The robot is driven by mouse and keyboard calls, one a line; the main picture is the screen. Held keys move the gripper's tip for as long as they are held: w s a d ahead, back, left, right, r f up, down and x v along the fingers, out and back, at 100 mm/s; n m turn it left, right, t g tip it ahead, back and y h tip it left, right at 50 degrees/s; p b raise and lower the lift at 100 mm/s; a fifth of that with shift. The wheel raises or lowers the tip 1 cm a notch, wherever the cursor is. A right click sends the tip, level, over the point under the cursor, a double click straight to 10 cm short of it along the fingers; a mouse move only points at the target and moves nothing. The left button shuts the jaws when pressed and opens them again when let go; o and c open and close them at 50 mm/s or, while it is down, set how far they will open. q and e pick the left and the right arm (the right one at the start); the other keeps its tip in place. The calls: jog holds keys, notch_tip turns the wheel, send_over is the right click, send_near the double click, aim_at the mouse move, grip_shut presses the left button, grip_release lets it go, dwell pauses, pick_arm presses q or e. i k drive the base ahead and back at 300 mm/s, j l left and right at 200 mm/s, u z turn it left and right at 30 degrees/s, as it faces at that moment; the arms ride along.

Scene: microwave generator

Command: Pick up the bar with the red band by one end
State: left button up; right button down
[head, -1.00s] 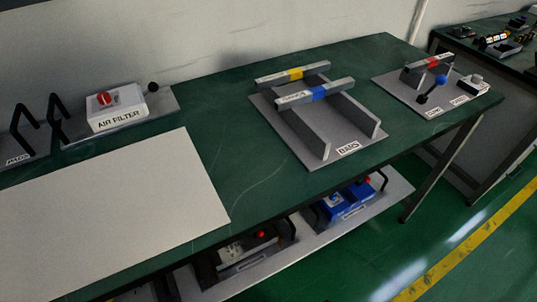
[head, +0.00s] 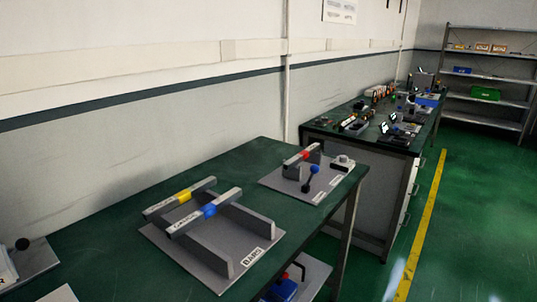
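The bar with the red band (head: 303,156) rests on a grey stand on a grey base plate (head: 284,185), toward the far end of the green table. A lever with a blue knob (head: 313,170) stands just in front of it. Two other bars, one with a yellow band (head: 184,196) and one with a blue band (head: 209,211), lie across a grey rack (head: 247,217) labelled BARS, nearer to me. Neither of my grippers is in view.
The green table (head: 115,226) has bare room left of the rack. A second workbench (head: 352,142) with several small items stands beyond it. A metal shelf (head: 490,77) is at the far right. The green floor (head: 471,215) on the right is clear.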

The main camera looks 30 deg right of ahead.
aim_at(291, 163)
jog(key=i+l+u, duration=0.1)
jog(key=l, duration=0.45)
jog(key=i+l, duration=0.1)
jog(key=l, duration=0.5)
jog(key=i+l+u, duration=0.15)
jog(key=l, duration=0.45)
jog(key=k, duration=0.05)
